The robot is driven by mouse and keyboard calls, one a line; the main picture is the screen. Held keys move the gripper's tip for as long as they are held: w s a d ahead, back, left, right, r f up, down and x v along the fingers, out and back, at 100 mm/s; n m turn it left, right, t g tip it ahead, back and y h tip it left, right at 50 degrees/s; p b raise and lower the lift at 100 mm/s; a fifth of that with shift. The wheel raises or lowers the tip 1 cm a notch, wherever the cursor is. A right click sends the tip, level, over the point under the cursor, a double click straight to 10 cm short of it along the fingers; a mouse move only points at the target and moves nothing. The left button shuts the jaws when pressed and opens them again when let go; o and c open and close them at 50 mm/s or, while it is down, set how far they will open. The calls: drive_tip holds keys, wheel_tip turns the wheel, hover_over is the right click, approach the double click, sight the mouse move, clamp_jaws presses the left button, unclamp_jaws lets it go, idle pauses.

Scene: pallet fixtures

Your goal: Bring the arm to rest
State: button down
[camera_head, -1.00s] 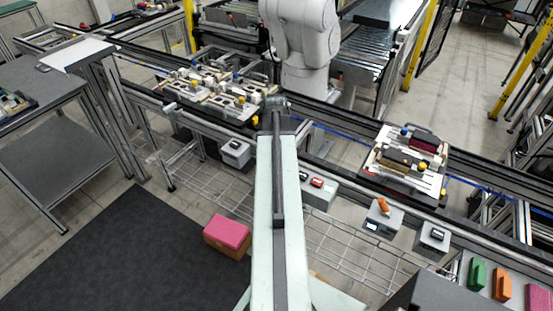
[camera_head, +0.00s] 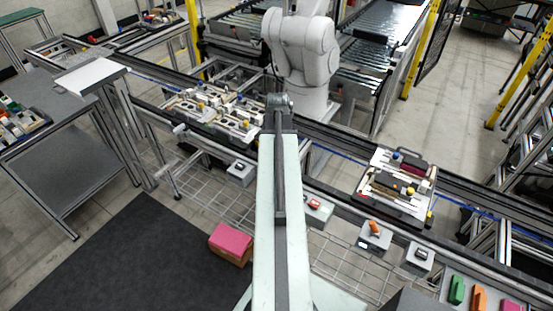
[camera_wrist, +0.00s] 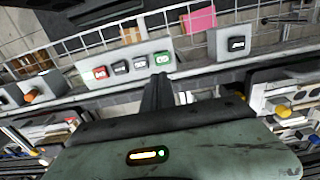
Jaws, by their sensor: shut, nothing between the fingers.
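My gripper (camera_wrist: 158,92) shows in the wrist view as dark narrow fingers, closed together with nothing between them. It points toward a grey button box (camera_wrist: 128,66) with red and green buttons, on the conveyor's side rail. I cannot tell the gap between them, and no contact is clear. In the head view my own pale body part runs up the middle, and the gripper cannot be made out there.
A left pallet (camera_head: 213,108) and a right pallet (camera_head: 397,187) carry parts on the conveyor. A white robot arm (camera_head: 302,50) stands behind it. A pink-topped box (camera_head: 231,243) is by the dark mat (camera_head: 110,265). A grey table (camera_head: 62,135) stands left.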

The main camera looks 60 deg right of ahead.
idle(0.4)
drive_tip(key=w+a+f+n+b, duration=0.2)
drive_tip(key=w+a+n, duration=0.1)
drive_tip(key=w+a, duration=0.75)
drive_tip(key=w+a+f+n+b, duration=0.2)
drive_tip(key=w+a+n, duration=0.1)
drive_tip(key=w+a, duration=0.75)
drive_tip(key=a+f+n+b, duration=0.3)
drive_tip(key=a+n, duration=0.9)
drive_tip(key=a, duration=1.5)
drive_tip(key=shift+w+a, duration=0.4)
drive_tip(key=shift+d+f, duration=0.1)
